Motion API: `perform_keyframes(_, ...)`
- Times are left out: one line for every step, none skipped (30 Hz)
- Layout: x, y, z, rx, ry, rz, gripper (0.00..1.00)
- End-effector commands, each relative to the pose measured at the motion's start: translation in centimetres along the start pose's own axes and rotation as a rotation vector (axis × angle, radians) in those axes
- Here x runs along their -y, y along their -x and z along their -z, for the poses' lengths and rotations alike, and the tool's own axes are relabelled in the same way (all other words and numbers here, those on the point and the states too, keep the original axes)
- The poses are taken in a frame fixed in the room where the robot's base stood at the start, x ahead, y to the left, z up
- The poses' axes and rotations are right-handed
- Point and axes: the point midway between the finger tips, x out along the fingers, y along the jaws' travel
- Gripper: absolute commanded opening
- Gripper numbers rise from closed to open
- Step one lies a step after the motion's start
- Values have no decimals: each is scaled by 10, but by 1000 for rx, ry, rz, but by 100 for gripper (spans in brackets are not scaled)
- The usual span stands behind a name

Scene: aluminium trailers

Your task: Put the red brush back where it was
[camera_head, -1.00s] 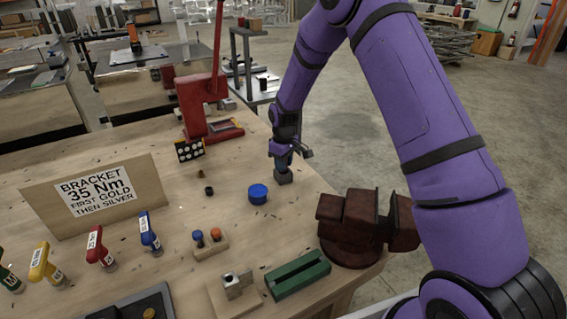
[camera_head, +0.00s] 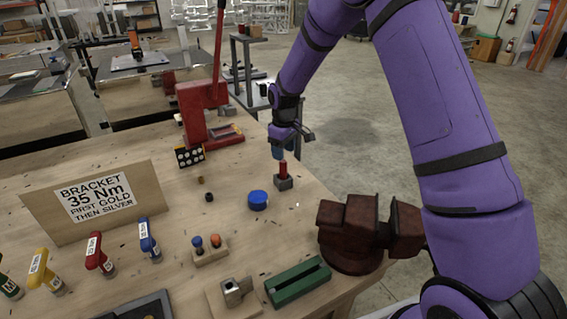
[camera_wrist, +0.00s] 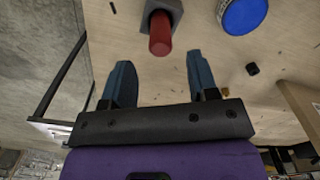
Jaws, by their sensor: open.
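The red brush (camera_head: 283,170) stands upright in a small grey holder (camera_head: 284,183) near the right edge of the workbench. In the wrist view the red brush (camera_wrist: 160,36) shows end-on in its dark holder (camera_wrist: 163,10), just beyond the fingertips. My gripper (camera_head: 279,152) is just above the brush in the head view. Its two blue fingers (camera_wrist: 160,72) are spread apart with nothing between them, clear of the brush. Whether the holder grips the brush all the way down is hidden.
A blue round tin (camera_head: 258,200) stands left of the holder. A dark red vise (camera_head: 352,235) is in front, at the bench's right edge. A red press (camera_head: 203,115) stands behind. A green block (camera_head: 297,283) and a bracket sign (camera_head: 95,203) are also on the bench.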

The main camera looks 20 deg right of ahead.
Motion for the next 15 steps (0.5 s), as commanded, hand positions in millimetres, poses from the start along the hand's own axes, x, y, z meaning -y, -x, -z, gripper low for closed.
perform_keyframes(-1,10,0,-2,-1,-2,54)
perform_keyframes(-1,15,0,-2,-1,-2,54)
perform_keyframes(0,21,0,-2,-1,-1,54)
perform_keyframes(0,26,0,-1,-1,-1,54)
perform_keyframes(0,29,0,-2,-1,-1,54)
perform_keyframes(0,33,0,-1,0,-1,54)
perform_keyframes(0,36,0,0,0,0,54)
perform_keyframes(0,38,0,0,0,0,54)
perform_keyframes(0,41,0,0,0,0,54)
perform_keyframes(0,42,0,0,0,0,54)
perform_keyframes(0,44,0,0,0,0,54)
perform_keyframes(0,45,0,0,0,0,54)
perform_keyframes(0,45,0,0,0,0,54)
perform_keyframes(0,46,0,0,0,0,54)
perform_keyframes(0,46,0,0,0,0,54)
